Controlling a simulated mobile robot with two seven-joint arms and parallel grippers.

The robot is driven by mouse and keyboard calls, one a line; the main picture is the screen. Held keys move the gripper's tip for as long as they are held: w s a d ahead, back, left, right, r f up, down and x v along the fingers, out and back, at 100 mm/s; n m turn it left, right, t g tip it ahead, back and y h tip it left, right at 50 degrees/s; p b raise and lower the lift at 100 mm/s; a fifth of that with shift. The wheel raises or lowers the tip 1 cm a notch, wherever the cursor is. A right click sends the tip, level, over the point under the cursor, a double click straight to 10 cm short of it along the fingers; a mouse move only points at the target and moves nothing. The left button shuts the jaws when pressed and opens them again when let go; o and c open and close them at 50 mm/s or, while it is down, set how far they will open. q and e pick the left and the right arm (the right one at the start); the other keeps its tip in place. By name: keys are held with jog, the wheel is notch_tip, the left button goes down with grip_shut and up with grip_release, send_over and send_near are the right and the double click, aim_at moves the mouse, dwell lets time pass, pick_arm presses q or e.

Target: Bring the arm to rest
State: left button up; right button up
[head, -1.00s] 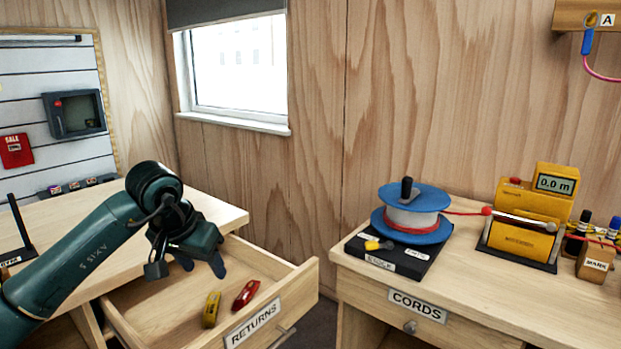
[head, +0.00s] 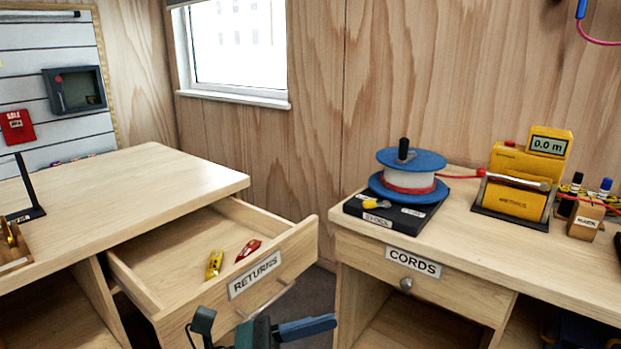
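My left gripper (head: 258,326) shows at the bottom edge, in front of the RETURNS drawer. Its two fingers are spread wide apart with nothing between them; the rest of the arm is cut off below the picture. My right gripper is not in view. The RETURNS drawer (head: 165,294) is pulled out of the left desk. A yellow item (head: 214,264) and a red item (head: 248,250) lie inside it near its front.
The left desk (head: 130,175) has a mostly clear top. On the right desk (head: 470,238) stand a blue-ended cord spool (head: 408,183) on a black block and a yellow meter (head: 520,183) reading 0.0 m. The CORDS drawer (head: 365,253) is shut.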

pick_arm(q)
jog(key=a+f+n+t+y+b, duration=0.1)
jog(key=a+f+n+t+y, duration=0.3)
jog(key=n, duration=0.7)
jog(key=a+f+n+t+y+b, duration=0.1)
jog(key=a+n+t+y, duration=0.2)
jog(key=n+t, duration=0.6)
jog(key=a+f+n+t+y+b, duration=0.1)
jog(key=a+f+n+t+y, duration=0.15)
jog(key=n, duration=1.05)
jog(key=s+a+f+n+g+y+p, duration=0.2)
jog(key=s+f+n+g+y+p, duration=0.1)
jog(key=n+p, duration=0.5)
jog(key=s+a+f+n+g+y+p, duration=0.3)
jog(key=f+n+g+y+p, duration=0.1)
jog(key=n+p, duration=0.4)
notch_tip(320, 180, down, 3)
jog(key=shift+s+a+r+n+y, duration=0.15)
jog(key=shift+s+a+n+y, duration=0.2)
jog(key=shift+n+y, duration=0.25)
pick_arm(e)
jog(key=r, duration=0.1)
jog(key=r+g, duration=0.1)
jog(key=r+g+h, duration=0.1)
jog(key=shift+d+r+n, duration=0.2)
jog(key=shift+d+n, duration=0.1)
pick_arm(q)
jog(key=shift+g, duration=0.25)
